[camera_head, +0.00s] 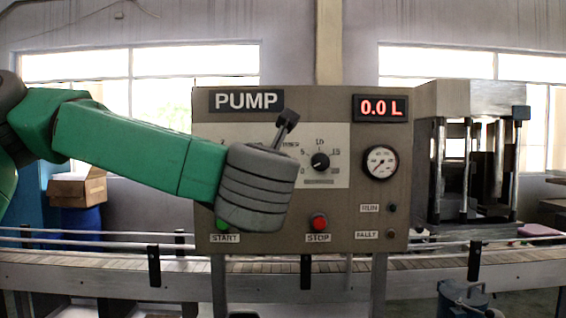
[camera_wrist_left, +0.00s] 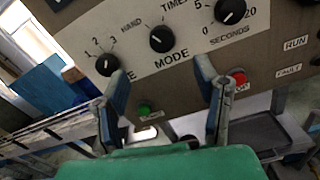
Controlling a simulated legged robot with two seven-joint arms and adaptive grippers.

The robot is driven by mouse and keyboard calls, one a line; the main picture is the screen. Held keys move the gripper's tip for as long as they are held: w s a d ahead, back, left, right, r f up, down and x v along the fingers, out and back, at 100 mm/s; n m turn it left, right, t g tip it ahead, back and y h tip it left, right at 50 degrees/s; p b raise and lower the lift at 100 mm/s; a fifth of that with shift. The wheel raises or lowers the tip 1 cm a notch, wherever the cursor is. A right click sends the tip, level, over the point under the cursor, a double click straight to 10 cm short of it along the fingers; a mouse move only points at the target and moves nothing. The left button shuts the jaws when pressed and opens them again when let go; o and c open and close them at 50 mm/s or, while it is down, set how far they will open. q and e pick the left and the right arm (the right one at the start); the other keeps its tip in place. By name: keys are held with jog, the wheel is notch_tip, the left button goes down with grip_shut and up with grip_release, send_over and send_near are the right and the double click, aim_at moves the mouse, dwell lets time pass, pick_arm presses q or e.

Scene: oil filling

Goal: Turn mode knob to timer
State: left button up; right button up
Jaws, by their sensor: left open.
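The mode knob (camera_wrist_left: 162,39) is a round black knob on the pale panel, between the labels HAND and TIMER, with MODE below it. Its light pointer mark is too small to read surely. My left gripper (camera_wrist_left: 162,66) is open, its two fingers pointing at the panel. In the wrist view the mode knob shows beyond and between the fingertips, with no contact seen. In the head view my left gripper (camera_head: 287,124) is in front of the pump panel (camera_head: 335,135), and the wrist hides the mode knob. My right gripper is in neither view.
A 1-2-3 knob (camera_wrist_left: 107,64) is left of the mode knob and a SECONDS knob (camera_wrist_left: 230,11) right. Below are the green START button (camera_wrist_left: 144,111) and red STOP button (camera_head: 319,222). The display (camera_head: 381,108) reads 0.0 L. A gauge (camera_head: 381,162) is on the right.

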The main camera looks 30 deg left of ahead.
pick_arm(q)
jog(key=p+x, duration=0.2)
jog(key=x, duration=0.9)
jog(key=shift+w, duration=0.4)
jog(key=shift+c, duration=0.4)
jog(key=c, duration=1.1)
